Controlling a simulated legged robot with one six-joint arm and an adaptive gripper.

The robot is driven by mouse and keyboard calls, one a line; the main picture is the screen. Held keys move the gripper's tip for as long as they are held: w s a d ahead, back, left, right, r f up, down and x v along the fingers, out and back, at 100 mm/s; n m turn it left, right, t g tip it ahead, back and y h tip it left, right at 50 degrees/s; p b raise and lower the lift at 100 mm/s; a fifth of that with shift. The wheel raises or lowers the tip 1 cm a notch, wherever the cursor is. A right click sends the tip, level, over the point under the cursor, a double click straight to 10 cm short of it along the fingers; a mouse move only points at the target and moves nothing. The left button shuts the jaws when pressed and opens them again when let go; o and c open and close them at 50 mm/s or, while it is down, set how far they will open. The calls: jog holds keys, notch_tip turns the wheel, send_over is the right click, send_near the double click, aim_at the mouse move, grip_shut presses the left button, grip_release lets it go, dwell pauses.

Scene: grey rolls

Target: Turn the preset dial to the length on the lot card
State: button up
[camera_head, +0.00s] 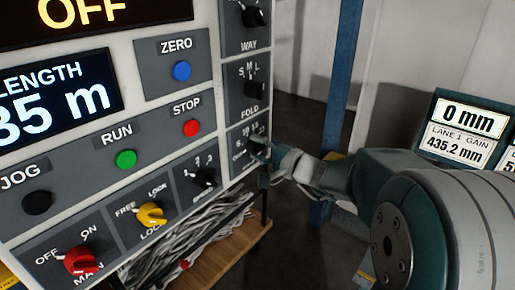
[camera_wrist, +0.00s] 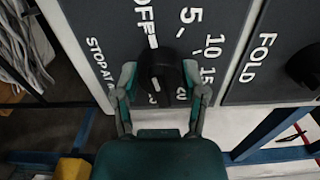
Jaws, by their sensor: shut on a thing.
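The preset dial is a dark knob (camera_wrist: 162,64), labelled "STOP AT", with OFF, 5, 10, 15 and 20 printed around it. In the wrist view my gripper (camera_wrist: 160,82) has one finger on each side of the knob and is shut on it. A short white mark shows low on the knob, but I cannot tell surely which number it points to. In the head view my gripper (camera_head: 267,160) reaches the dial's plate (camera_head: 236,137) at the panel's right edge, and hides much of the knob. No lot card is recognisable.
The fold dial (camera_head: 254,87) sits just above, and another selector (camera_head: 205,178) is at left. STOP (camera_head: 191,128), RUN (camera_head: 126,159) and ZERO (camera_head: 181,71) buttons are further left. A length display (camera_head: 55,100) is cut off. A blue post (camera_head: 341,75) stands behind.

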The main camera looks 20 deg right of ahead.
jog(key=shift+f+m, duration=0.15)
jog(key=shift+m, duration=0.15)
jog(key=m, duration=0.3)
jog(key=shift+f+m, duration=0.1)
jog(key=shift+m, duration=2)
jog(key=o, duration=1.2)
jog(key=shift+c, duration=0.2)
